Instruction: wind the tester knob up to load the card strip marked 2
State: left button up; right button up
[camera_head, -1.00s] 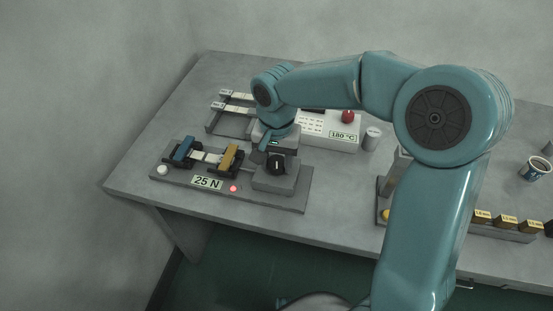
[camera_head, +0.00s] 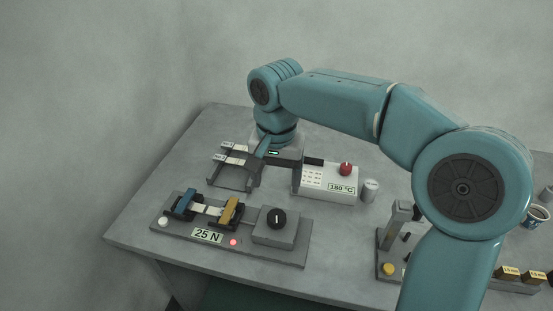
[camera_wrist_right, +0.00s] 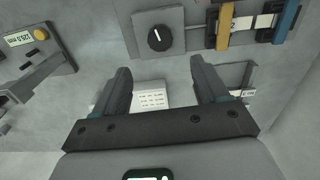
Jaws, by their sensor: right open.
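The tester (camera_head: 290,254) stands at the front left of the table in the head view. Its black knob (camera_head: 276,218) has a white mark and sits on a grey block. The card strip (camera_head: 207,210) spans the blue clamp (camera_head: 184,202) and the gold clamp (camera_head: 229,211); a 2 shows beside the gold clamp in the wrist view. The display (camera_head: 207,236) reads 25 N and a red light (camera_head: 234,242) is lit. My right gripper (camera_head: 277,178) is open and empty, raised behind and apart from the knob (camera_wrist_right: 160,38). My left gripper is out of view.
A rack (camera_head: 233,184) with more strips stands behind the tester. A white box (camera_head: 327,183) reading 180 °C, with a red button, and a grey cylinder (camera_head: 370,190) stand to the right. Another device (camera_head: 392,262) with a yellow button is at the front right.

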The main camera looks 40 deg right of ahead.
notch_tip(320, 180, up, 4)
jog(key=shift+r, duration=0.1)
jog(key=shift+s+a, duration=0.1)
jog(key=shift+s, duration=0.05)
dwell(1.9)
